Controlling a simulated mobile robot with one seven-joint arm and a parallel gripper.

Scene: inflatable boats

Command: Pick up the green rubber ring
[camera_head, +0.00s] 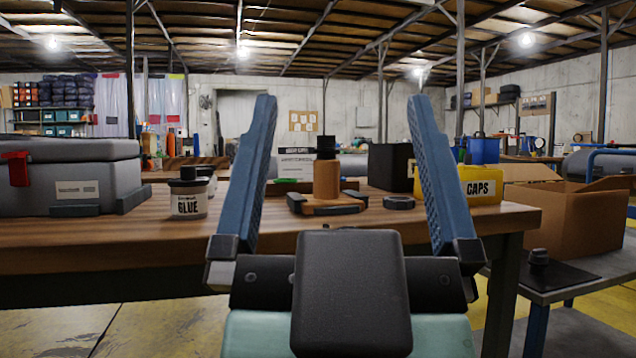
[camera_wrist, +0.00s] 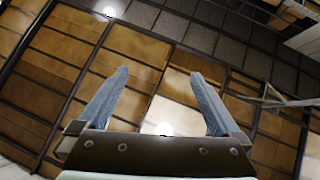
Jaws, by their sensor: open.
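A small flat green thing (camera_head: 287,180) lies on the wooden table (camera_head: 115,235), behind an orange-brown bottle (camera_head: 327,180). It may be the green rubber ring, but it is too small and too edge-on to tell its shape. My gripper (camera_head: 340,100) is open and empty, its two blue fingers spread and pointing up in front of the table. The green thing shows in the gap between the fingers, farther off. In the wrist view my gripper (camera_wrist: 158,73) points at the ceiling, and no ring shows there.
A glue pot (camera_head: 188,194) and a grey case (camera_head: 70,178) stand on the left of the table. A dark ring (camera_head: 398,202), a black box (camera_head: 390,167) and a yellow caps box (camera_head: 481,184) are on the right. A cardboard box (camera_head: 575,218) stands beyond the table's right end.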

